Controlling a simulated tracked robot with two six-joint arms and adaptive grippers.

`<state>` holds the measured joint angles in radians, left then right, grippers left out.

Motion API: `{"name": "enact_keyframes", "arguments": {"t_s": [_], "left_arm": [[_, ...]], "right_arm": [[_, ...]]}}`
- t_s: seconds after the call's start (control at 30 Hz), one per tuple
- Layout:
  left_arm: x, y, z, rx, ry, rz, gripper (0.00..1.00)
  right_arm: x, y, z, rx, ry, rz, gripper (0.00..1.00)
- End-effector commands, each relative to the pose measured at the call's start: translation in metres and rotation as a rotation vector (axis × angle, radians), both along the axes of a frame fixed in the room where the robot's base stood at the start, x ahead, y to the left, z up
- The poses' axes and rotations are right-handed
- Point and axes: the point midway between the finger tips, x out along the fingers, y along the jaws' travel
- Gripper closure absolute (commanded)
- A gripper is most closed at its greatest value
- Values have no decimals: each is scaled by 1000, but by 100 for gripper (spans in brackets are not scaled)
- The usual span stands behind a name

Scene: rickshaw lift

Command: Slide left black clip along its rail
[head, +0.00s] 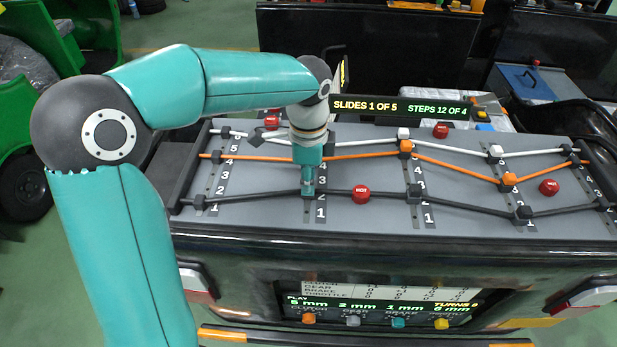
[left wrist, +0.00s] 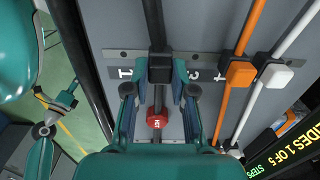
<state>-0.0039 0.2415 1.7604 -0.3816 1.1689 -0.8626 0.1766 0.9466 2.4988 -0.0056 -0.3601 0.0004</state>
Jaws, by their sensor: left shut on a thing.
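The left black clip (left wrist: 160,68) sits on the black cord, on a short grey rail (left wrist: 112,56) marked with numbers. In the left wrist view it lies between the marks 1 and 3. In the head view my left gripper (head: 308,188) points straight down over this rail and mostly hides the clip. In the left wrist view my left gripper (left wrist: 160,88) has one fingertip on each side of the clip and is shut on it.
Red knobs marked HOT stand on the grey board (head: 260,205), one (head: 360,194) right of my left gripper. Orange (head: 455,168) and white (head: 455,148) cords run behind the black one, with clips of their own. A sign (head: 400,107) reads SLIDES 1 OF 5.

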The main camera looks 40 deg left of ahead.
Motion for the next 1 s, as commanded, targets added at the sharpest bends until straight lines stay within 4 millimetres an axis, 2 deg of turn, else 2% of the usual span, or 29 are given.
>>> {"name": "enact_keyframes", "arguments": {"t_s": [0.27, 0.6, 0.87, 0.9, 1.0], "left_arm": [[-1, 0, 0, 1, -1, 0, 100], [-40, -24, -1, 0, -2, -1, 100], [-42, -25, 0, -2, 3, 2, 100], [-42, -26, 0, -2, 3, 2, 74], [-42, -25, 0, -2, 3, 1, 57]], "right_arm": [[0, 0, -1, 0, 0, 0, 60], [0, 0, -17, 0, 0, 0, 60], [0, 0, -16, 0, 0, 0, 60], [0, 0, -16, 0, 0, 0, 60], [0, 0, -16, 0, 0, 0, 60]]}}
